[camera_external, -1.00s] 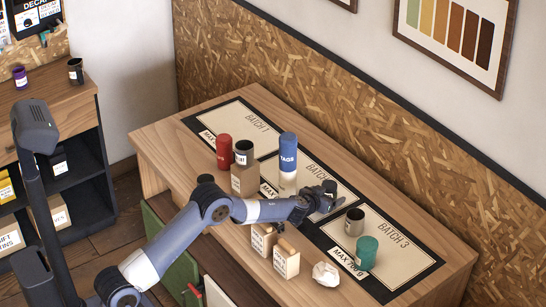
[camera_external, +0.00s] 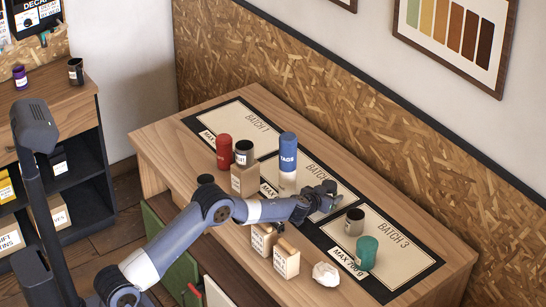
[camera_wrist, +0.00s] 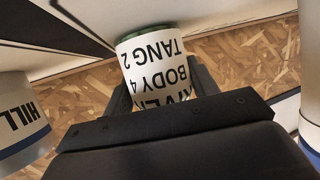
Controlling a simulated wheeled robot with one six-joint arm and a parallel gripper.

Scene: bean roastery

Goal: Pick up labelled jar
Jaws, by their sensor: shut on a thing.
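In the wrist view a jar (camera_wrist: 156,78) with a white label reading "BODY 4" and "TANG 2" and a green edge sits between the fingers of my gripper (camera_wrist: 160,98). The gripper is shut on this labelled jar. In the external view my gripper (camera_external: 326,197) is low over the table, at the batch mat between the "BATCH 1" and "BATCH 3" panels. The held jar cannot be made out there, and whether it touches the table cannot be told.
A jar marked "HILL" (camera_wrist: 22,118) stands left in the wrist view.

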